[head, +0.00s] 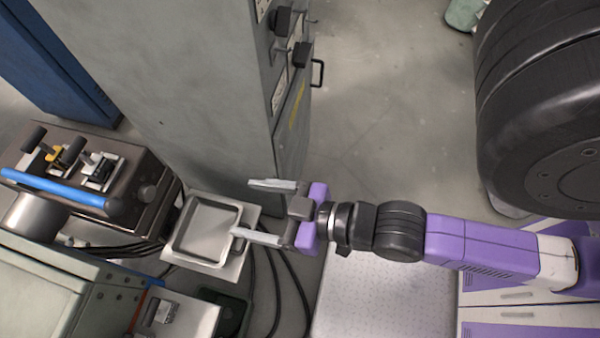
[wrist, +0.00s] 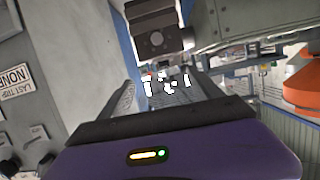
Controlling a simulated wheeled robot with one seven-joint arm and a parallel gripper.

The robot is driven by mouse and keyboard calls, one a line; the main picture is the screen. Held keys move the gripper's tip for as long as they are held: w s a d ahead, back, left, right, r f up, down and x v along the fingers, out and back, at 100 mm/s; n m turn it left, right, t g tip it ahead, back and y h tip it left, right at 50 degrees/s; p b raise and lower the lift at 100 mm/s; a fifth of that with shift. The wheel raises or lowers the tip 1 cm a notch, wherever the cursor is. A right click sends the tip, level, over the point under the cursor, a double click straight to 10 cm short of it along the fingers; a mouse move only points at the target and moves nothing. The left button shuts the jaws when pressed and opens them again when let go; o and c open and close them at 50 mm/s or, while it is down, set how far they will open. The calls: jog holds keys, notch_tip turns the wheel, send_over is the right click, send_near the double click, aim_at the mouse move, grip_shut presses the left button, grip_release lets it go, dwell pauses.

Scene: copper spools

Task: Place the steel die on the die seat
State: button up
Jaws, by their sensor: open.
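My gripper (head: 245,208) is open in the head view, with its two pale fingers spread and nothing between them. One fingertip reaches over the right rim of a square, shallow metal tray (head: 250,244), which looks empty. In the wrist view my gripper (wrist: 165,88) also shows open, with only distant background and white patches between the fingers. I cannot make out the steel die or the die seat with certainty. A small metal fitting (head: 162,312) sits on a pale plate at the lower left; I cannot tell whether it is either one.
A dark machine box (head: 150,190) with levers and a blue bar (head: 55,188) stands left of the tray. A tall grey cabinet (head: 170,80) rises behind it. Black cables (head: 290,275) run beside the tray. An orange object (wrist: 303,80) is at right in the wrist view.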

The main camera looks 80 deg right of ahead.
jog(key=v, duration=0.9)
jog(key=shift+s+d+f, duration=0.25)
jog(key=shift+d, duration=0.1)
jog(key=shift+c, duration=0.4)
dwell(0.4)
